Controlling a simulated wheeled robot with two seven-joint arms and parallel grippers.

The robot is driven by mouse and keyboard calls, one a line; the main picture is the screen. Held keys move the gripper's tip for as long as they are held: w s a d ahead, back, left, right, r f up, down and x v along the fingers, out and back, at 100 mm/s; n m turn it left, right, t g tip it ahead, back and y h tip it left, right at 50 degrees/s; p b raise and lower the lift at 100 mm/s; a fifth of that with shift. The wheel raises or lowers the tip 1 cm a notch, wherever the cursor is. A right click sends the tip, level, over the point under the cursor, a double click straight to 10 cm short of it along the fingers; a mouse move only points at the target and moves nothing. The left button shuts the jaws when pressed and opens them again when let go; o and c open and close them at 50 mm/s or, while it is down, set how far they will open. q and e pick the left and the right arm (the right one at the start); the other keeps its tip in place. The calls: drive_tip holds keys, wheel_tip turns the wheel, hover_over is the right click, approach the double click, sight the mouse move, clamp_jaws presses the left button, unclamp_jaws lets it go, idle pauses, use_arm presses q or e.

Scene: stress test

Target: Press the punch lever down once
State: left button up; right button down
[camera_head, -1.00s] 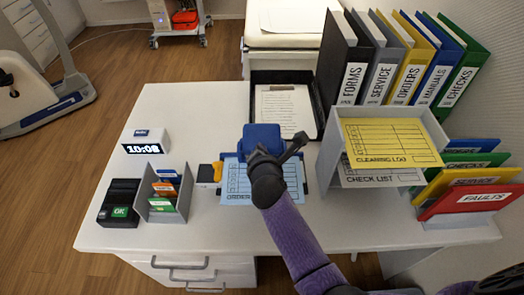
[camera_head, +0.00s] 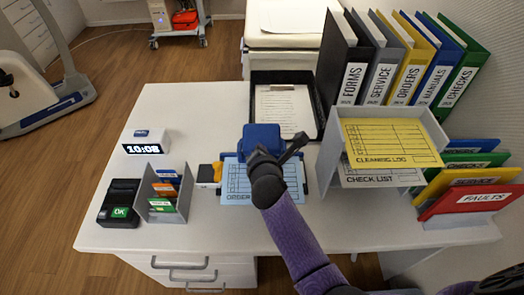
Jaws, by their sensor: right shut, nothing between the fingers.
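The blue punch (camera_head: 262,133) stands on the white desk, behind my right arm. A light blue order sheet (camera_head: 236,184) lies at its front, partly under my arm. My right gripper (camera_head: 292,151) is shut and empty, over the right side of the punch. The punch lever is largely hidden by my wrist and gripper, so I cannot tell its position or whether the gripper touches it. My left gripper is not in view.
A paper tray (camera_head: 335,160) with a yellow sheet stands close to the right of the punch. A clipboard in a black tray (camera_head: 257,100) lies behind. A card holder (camera_head: 168,214), black terminal (camera_head: 112,199) and clock (camera_head: 142,142) stand left. The desk's left rear is clear.

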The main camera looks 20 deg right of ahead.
idle(0.4)
drive_tip(key=shift+w+f, duration=0.1)
drive_tip(key=shift+f, duration=0.3)
drive_tip(key=shift+w+f+b, duration=0.1)
drive_tip(key=shift+f+b, duration=0.1)
drive_tip(key=shift+b, duration=0.2)
drive_tip(key=shift+s+d+f+b, duration=0.1)
drive_tip(key=shift+s+f+b, duration=0.2)
drive_tip(key=shift+f+b, duration=0.3)
idle(0.9)
drive_tip(key=shift+w+r+p, duration=0.25)
drive_tip(key=shift+r+p, duration=0.4)
drive_tip(key=shift+p, duration=0.45)
